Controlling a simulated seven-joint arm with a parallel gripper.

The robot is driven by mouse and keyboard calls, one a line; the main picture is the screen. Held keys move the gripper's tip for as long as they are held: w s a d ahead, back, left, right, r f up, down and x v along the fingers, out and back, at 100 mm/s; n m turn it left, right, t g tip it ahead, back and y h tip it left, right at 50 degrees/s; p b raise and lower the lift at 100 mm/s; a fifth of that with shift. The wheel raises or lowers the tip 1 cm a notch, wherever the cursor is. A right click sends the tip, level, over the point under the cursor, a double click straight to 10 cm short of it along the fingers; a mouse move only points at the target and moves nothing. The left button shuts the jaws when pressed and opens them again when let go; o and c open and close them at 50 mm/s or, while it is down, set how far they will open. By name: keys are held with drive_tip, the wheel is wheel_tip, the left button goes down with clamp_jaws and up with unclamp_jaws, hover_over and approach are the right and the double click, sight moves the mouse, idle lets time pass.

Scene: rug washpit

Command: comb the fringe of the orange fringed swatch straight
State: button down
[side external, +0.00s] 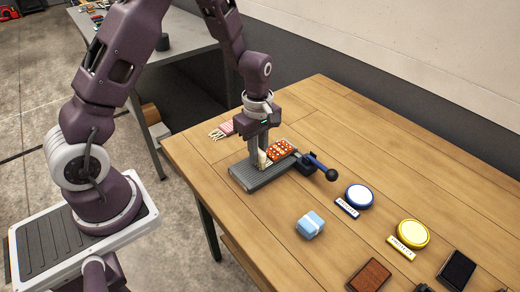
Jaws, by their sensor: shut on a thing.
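The orange fringed swatch (283,150), patterned with pale dots, lies on a grey ribbed board (262,178) on the wooden table. A clamp with a blue lever and black ball knob (322,169) sits at the board's right end, beside the swatch. My gripper (259,158) points down over the board at the swatch's left end. It is shut on a small pale thing that looks like a comb (263,160), low over the board. The fringe is mostly hidden by the fingers and too small to judge; I cannot tell whether the comb touches it.
In front are a light blue banded block (311,225), a blue-rimmed round dish (360,196), a yellow one (413,233), a brown block (371,275) and a black pad (457,269). The table's right rear is clear.

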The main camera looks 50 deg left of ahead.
drive_tip(key=shift+s, duration=0.35)
drive_tip(key=shift+s, duration=0.1)
drive_tip(key=shift+s, duration=0.95)
drive_tip(key=shift+s, duration=0.15)
drive_tip(key=shift+s, duration=0.1)
wheel_tip(320, 180, up, 5)
drive_tip(key=shift+r, duration=0.1)
